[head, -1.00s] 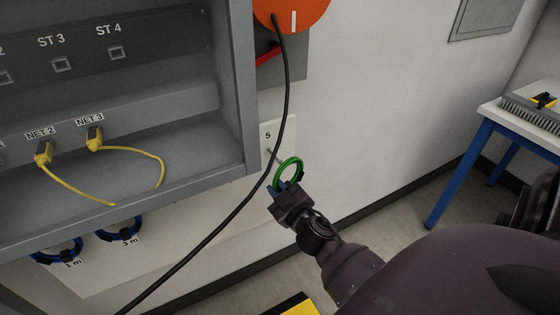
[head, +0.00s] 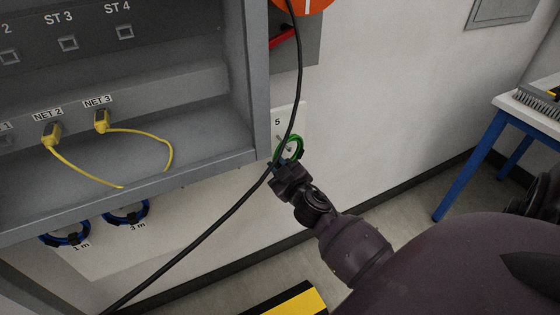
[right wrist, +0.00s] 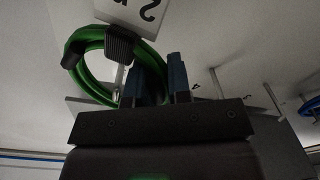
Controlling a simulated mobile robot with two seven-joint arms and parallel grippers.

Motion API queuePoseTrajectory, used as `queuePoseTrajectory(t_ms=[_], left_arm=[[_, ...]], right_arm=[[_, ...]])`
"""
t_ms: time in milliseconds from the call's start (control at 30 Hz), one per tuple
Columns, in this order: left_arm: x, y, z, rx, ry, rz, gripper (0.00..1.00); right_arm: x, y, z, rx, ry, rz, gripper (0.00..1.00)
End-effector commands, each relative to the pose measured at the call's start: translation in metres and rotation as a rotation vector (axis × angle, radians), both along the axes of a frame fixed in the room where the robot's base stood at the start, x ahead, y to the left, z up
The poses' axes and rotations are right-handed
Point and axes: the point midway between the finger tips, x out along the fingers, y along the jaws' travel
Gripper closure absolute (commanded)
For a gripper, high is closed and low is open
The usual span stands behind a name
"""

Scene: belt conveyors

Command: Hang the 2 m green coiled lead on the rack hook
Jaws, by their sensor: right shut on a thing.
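The green coiled lead (head: 299,146) is a small ring with dark ties. My right gripper (head: 284,163) is shut on its lower edge and holds it up against the wall panel. In the right wrist view the green coil (right wrist: 80,84) stands left of the blue-tipped fingers (right wrist: 162,82), with a dark connector at its top. A metal hook (right wrist: 119,80) shows inside the ring's outline there; I cannot tell whether it passes through the ring. My left gripper is not in view.
A black cable (head: 235,205) hangs across the panel, just in front of the coil and fingers. The grey cabinet (head: 262,100) stands at the left. Blue coils (head: 126,215) hang below it. Further bare pegs (right wrist: 220,86) stand right of my fingers.

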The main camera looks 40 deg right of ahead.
Motion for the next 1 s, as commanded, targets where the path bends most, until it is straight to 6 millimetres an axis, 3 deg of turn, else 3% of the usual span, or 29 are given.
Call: queuePoseTrajectory(t_ms=[433, 1000], left_arm=[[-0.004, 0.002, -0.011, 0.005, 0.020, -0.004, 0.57], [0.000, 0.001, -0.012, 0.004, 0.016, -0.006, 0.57]], right_arm=[[0.016, -0.004, -0.013, -0.002, 0.003, 0.000, 1.00], [0.019, -0.004, -0.016, -0.001, -0.001, 0.000, 1.00]])
